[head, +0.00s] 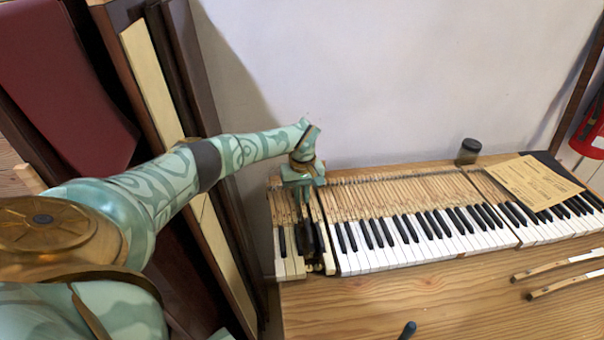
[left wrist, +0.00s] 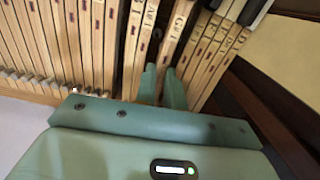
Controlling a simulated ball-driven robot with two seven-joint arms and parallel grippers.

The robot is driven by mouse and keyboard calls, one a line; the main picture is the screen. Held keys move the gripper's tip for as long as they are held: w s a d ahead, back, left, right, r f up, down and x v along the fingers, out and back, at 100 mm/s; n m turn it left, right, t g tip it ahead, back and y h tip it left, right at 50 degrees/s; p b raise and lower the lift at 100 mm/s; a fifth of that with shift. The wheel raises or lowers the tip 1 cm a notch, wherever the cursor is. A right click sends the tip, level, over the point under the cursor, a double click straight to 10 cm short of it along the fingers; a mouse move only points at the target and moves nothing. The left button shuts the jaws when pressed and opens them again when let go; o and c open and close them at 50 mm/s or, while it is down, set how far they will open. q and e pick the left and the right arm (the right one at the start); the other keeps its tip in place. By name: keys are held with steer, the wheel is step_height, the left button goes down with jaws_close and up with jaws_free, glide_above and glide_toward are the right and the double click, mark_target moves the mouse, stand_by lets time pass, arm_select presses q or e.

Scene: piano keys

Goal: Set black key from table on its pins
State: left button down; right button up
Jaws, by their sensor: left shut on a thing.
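My left gripper (head: 303,182) is over the back of the keyboard's left end. In the left wrist view its two green fingers (left wrist: 162,84) are close together, shut on a wooden key stick (left wrist: 174,38) marked with what looks like G#1. The stick runs among its neighbours, with a dark gap beside it. Its front end is out of frame. Whether it sits down on its pins is hidden by the fingers. In the head view, a dark gap (head: 327,258) shows between the leftmost keys and the main row. My right gripper is not in view.
Two loose key sticks (head: 560,266) lie on the table (head: 430,300) at right. A paper sheet (head: 535,182) lies over the keyboard (head: 430,235). A dark jar (head: 468,151) stands behind it. A dark blue handle (head: 408,330) is at the bottom edge. The front table is mostly clear.

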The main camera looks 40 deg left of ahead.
arm_select(q)
steer(key=shift+f+b, duration=0.3)
steer(key=shift+f, duration=0.2)
stand_by(0.4)
steer(key=c, duration=1.8)
jaws_free()
steer(key=shift+r, duration=0.1)
steer(key=shift+r+p, duration=0.65)
steer(key=shift+r, duration=0.4)
